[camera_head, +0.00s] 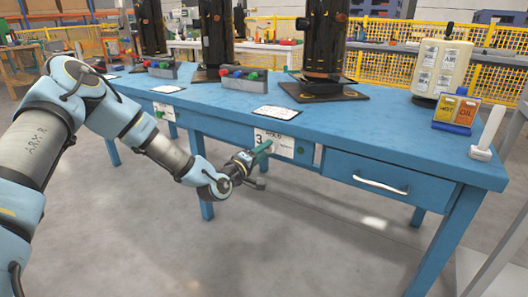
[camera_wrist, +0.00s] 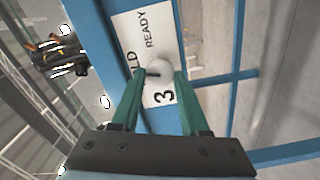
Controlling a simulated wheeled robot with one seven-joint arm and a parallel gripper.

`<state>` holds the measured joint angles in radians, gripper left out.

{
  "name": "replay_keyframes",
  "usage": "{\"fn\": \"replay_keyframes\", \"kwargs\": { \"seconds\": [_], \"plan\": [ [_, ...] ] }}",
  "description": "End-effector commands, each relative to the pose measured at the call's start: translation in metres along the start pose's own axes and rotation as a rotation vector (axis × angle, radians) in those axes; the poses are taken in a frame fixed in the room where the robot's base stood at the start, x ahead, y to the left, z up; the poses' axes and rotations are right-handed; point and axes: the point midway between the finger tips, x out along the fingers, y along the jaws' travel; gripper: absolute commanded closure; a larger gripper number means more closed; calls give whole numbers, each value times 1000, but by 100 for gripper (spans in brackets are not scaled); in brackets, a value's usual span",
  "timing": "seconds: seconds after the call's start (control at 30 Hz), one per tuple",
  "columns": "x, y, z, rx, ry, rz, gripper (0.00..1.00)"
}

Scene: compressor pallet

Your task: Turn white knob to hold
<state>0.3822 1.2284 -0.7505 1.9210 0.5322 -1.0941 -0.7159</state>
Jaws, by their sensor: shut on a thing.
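The white knob (camera_wrist: 159,73) sits on a white label plate (camera_wrist: 165,30) on the blue table's front. In the wrist view a short dark mark on the knob runs toward the left, the side of a word ending in "LD"; "READY" and "3" are also printed on the plate. My gripper (camera_wrist: 159,76) has its two teal fingers on either side of the knob and is shut on it. In the head view my gripper (camera_head: 262,150) is at the front plate (camera_head: 284,145) marked 3, and the knob is hidden behind it.
The blue table (camera_head: 400,135) carries black cylinders (camera_head: 325,45), a button box (camera_head: 244,79), a cream canister (camera_head: 442,66), an oil box (camera_head: 455,112) and a white lever (camera_head: 488,130). A drawer with a white handle (camera_head: 380,185) is right of the plate. The floor in front is clear.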

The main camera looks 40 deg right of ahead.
Motion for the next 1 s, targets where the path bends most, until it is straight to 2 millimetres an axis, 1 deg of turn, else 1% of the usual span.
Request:
{"fn": "replay_keyframes", "kwargs": {
  "seconds": [0.2,0.43,0.7,1.0],
  "plan": [
    [-1,-2,0,-161,1,-1,100],
    [0,-2,0,-274,1,-1,100],
    [0,-2,0,-327,0,-2,100],
    [0,-2,0,-333,0,-2,100]
  ]
}}
